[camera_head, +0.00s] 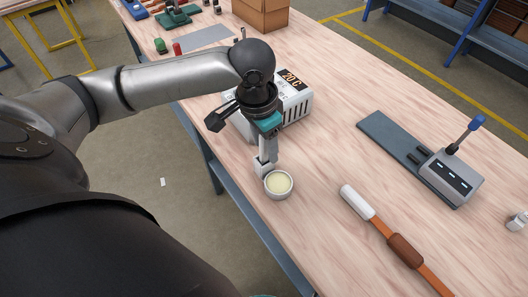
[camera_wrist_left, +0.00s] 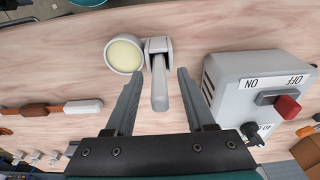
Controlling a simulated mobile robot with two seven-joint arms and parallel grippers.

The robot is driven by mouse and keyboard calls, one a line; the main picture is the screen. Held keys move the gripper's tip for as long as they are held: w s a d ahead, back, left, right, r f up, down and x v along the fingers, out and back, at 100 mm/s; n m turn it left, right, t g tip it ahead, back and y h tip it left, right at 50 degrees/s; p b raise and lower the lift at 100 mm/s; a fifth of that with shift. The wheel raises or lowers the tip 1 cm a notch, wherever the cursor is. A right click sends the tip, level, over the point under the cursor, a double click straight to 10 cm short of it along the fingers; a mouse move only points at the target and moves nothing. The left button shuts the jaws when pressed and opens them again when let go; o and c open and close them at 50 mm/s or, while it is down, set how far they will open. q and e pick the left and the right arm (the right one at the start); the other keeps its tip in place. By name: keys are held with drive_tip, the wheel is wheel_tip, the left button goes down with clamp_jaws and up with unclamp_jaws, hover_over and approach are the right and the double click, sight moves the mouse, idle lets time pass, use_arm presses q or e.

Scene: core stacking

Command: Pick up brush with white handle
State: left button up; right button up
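A pale grey-white handled piece (camera_wrist_left: 160,84), which looks like the brush, stands beside a small round white cup (camera_head: 279,185) with cream-coloured contents. Its block-like end touches or nearly touches the cup in the left wrist view, where the cup (camera_wrist_left: 124,55) also shows. My left gripper (camera_head: 268,150) points down over this piece. In the left wrist view the two fingers are apart, one on each side of the handle, with a gap on both sides. The bristles cannot be made out. My right gripper is in neither view.
A grey-white machine box (camera_wrist_left: 250,85) with a red switch stands close beside the gripper. An orange strip with a white end (camera_head: 357,201) and brown block (camera_head: 405,250) lies to the right. A grey device (camera_head: 452,178) stands farther right. The table between is clear.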

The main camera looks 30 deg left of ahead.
use_arm(q)
clamp_jaws()
idle(0.5)
drive_tip(key=shift+r, duration=0.15)
wheel_tip(320, 180, up, 20)
drive_tip(key=p, duration=0.5)
drive_tip(key=shift+p, duration=0.4)
